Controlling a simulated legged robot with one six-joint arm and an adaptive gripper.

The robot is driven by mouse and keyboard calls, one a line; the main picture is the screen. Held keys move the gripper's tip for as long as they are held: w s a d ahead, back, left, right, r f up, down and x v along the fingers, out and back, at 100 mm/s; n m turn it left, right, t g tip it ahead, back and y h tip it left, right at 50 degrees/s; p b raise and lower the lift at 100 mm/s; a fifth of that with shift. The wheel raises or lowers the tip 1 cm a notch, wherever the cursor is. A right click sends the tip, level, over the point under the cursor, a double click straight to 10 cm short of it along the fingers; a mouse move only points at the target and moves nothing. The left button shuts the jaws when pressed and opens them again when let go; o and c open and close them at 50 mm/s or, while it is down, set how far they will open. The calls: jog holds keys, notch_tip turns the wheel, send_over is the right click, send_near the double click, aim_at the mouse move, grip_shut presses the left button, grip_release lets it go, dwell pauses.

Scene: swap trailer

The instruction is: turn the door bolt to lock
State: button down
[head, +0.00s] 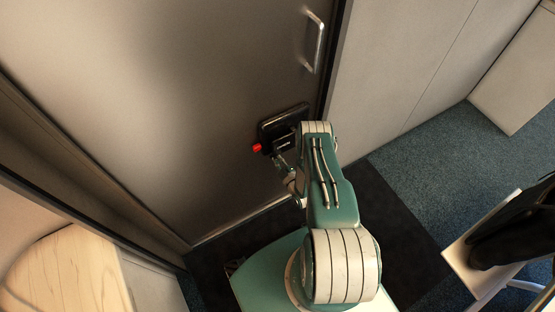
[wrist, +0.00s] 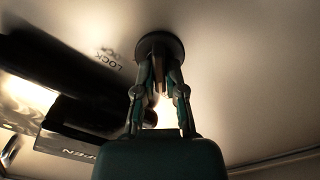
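The door bolt (wrist: 161,45) shows in the wrist view as a dark round base with a narrow turn piece below it. My gripper (wrist: 161,76) reaches up to it, one finger on each side of the turn piece, tips close to the base. I cannot tell whether the fingers press on the piece. In the head view my gripper (head: 279,161) is at the door (head: 190,110), just below a black lock plate (head: 285,120), and my arm hides part of it. The word LOCK is left of the bolt in the wrist view, and part of OPEN shows lower left.
A red knob (head: 257,147) sits by the plate's lower left. A metal pull handle (head: 314,42) is higher on the door. A wooden top (head: 65,275) stands at lower left, and a chair (head: 515,235) at right. Blue carpet (head: 425,165) is free between wall and chair.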

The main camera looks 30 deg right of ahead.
jog(key=shift+m, duration=0.4)
jog(key=m, duration=0.3)
jog(key=shift+m, duration=0.4)
jog(key=m, duration=0.9)
jog(key=shift+d, duration=0.25)
jog(key=shift+d+f+m, duration=0.1)
jog(key=shift+m, duration=2.2)
jog(key=c, duration=0.7)
grip_release()
jog(key=shift+d, duration=0.1)
